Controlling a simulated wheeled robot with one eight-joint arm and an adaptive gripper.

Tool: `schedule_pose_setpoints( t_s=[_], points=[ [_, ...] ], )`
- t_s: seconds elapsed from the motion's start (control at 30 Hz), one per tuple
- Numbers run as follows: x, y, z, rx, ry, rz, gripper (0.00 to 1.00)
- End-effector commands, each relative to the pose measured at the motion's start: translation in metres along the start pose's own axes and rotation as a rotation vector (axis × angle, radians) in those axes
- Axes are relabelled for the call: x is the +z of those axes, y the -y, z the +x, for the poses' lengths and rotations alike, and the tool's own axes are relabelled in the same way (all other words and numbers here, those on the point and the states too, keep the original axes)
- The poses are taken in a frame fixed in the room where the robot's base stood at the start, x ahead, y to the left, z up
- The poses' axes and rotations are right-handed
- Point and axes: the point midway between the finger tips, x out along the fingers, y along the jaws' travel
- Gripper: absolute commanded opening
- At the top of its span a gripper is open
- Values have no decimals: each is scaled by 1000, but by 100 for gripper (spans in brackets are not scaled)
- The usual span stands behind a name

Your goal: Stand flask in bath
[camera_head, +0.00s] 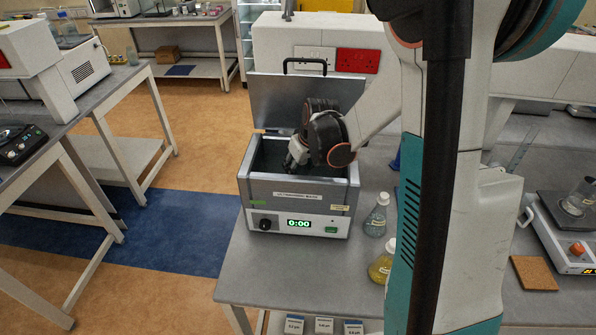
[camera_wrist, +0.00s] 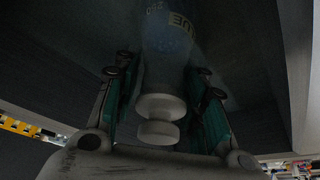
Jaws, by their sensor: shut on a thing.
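The bath (camera_head: 298,208) is a grey metal box with a 0:00 display on its front, and its lid (camera_head: 310,95) stands open at the back. My gripper (camera_head: 296,156) reaches down into its open top. In the wrist view my gripper (camera_wrist: 163,85) is shut around the neck of a flask with a pale stopper (camera_wrist: 160,118). The flask's bluish body (camera_wrist: 168,35) carries a cream label, partly cut off by the frame's top. Dark bath walls surround it. The head view hides the flask behind the bath's walls and my gripper. Whether its base touches the bath floor, I cannot tell.
A flask of bluish liquid (camera_head: 375,218) and a flask of yellow liquid (camera_head: 381,264) stand right of the bath, near my arm. A stirrer plate (camera_head: 560,240) and a cork mat (camera_head: 534,273) lie further right. The bench (camera_head: 280,268) is bare before the bath.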

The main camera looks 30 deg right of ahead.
Motion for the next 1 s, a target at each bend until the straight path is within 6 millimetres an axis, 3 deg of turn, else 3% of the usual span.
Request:
schedule_pose_setpoints(
  t_s=[0.1,0.43,0.47,0.53,1.0],
  points=[
    [5,0,13,0,-1,0,0],
    [7,0,16,0,0,0,0],
    [6,0,16,0,0,0,43],
    [6,0,15,0,0,0,59],
    [5,0,8,0,0,0,59]
  ],
)
